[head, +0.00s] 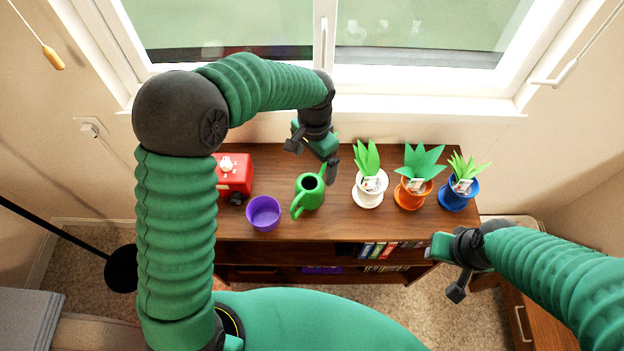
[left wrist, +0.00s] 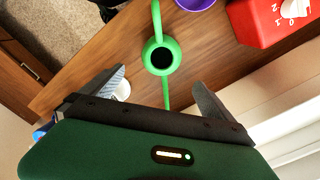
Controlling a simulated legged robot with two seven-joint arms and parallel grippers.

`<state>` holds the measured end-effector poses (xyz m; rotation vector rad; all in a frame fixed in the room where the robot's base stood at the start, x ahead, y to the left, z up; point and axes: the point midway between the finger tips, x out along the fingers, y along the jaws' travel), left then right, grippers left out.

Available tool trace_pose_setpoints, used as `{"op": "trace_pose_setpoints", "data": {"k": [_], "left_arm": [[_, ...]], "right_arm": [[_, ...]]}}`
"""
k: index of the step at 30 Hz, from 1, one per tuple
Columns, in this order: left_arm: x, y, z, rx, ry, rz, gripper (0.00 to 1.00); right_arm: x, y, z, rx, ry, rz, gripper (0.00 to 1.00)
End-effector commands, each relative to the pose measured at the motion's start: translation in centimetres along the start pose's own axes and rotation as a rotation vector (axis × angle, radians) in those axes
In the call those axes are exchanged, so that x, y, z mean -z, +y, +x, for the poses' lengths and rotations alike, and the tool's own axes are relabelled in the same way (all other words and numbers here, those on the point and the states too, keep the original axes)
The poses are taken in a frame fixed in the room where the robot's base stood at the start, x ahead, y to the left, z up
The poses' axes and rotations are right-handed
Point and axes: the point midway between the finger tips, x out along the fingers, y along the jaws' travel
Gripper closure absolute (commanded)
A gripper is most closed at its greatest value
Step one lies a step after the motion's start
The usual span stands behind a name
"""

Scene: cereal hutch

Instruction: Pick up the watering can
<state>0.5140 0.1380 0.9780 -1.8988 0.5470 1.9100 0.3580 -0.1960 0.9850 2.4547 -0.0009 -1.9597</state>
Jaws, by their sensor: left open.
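A green watering can (head: 310,193) with a dark round opening stands upright on the wooden shelf top. My left gripper (head: 312,157) is open and empty, above and just behind the can toward the window. In the left wrist view the can (left wrist: 161,58) is ahead of the two spread fingers (left wrist: 160,95), with its thin lower part reaching down between them. The can and the fingers look apart. My right gripper (head: 452,270) is at the right, past the shelf's front edge, away from the can; its finger opening is unclear.
A purple pot (head: 263,213) and a red box (head: 234,174) stand left of the can. Potted plants in white (head: 369,190), orange (head: 412,195) and blue (head: 458,194) pots stand to its right. The window (head: 330,60) is behind. The shelf top's front strip is clear.

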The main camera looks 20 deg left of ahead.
Motion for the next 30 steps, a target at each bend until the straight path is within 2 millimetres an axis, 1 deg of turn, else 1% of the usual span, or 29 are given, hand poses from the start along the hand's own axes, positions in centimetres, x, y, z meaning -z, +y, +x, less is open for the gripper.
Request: {"op": "trace_pose_setpoints", "data": {"k": [1,3,6,9,14,19,22,24,29,30], "left_arm": [[-0.2,-0.1,1.5,-0.003,-0.005,0.000,0.01],[-0.2,-0.2,3.4,-0.005,-0.004,0.000,0.01],[-0.2,-0.4,6.1,-0.006,-0.005,-0.001,0.01],[-0.1,-0.5,8.1,-0.007,-0.004,-0.002,0.01],[-0.3,-0.4,9.6,-0.005,-0.002,-0.001,0.01],[-1.4,-0.1,12.4,-0.005,-0.004,-0.001,0.01],[-1.2,-0.1,13.9,-0.004,-0.002,-0.001,0.01],[-1.1,-0.2,14.3,-0.003,0.000,-0.001,0.01],[-1.1,-0.3,14.3,-0.003,0.001,-0.002,0.01],[-1.1,-0.3,14.3,-0.003,0.001,-0.002,0.04]], "right_arm": [[0.0,0.0,0.0,0.000,0.000,0.000,0.64],[0.0,0.0,0.0,0.000,0.000,0.000,0.64],[0.0,0.0,0.0,0.000,0.000,0.000,0.64],[0.0,0.0,0.0,0.000,0.000,0.000,0.64],[0.0,0.0,-0.1,0.000,0.000,0.000,0.64],[0.2,0.0,-0.7,0.000,0.001,0.000,0.64],[0.2,0.0,-0.6,0.000,0.000,0.000,0.64],[0.2,0.0,-0.6,0.000,0.000,0.000,0.64],[0.1,0.0,-0.6,0.000,0.000,0.000,0.64],[0.1,0.0,-0.6,0.000,0.000,0.000,0.64]]}}
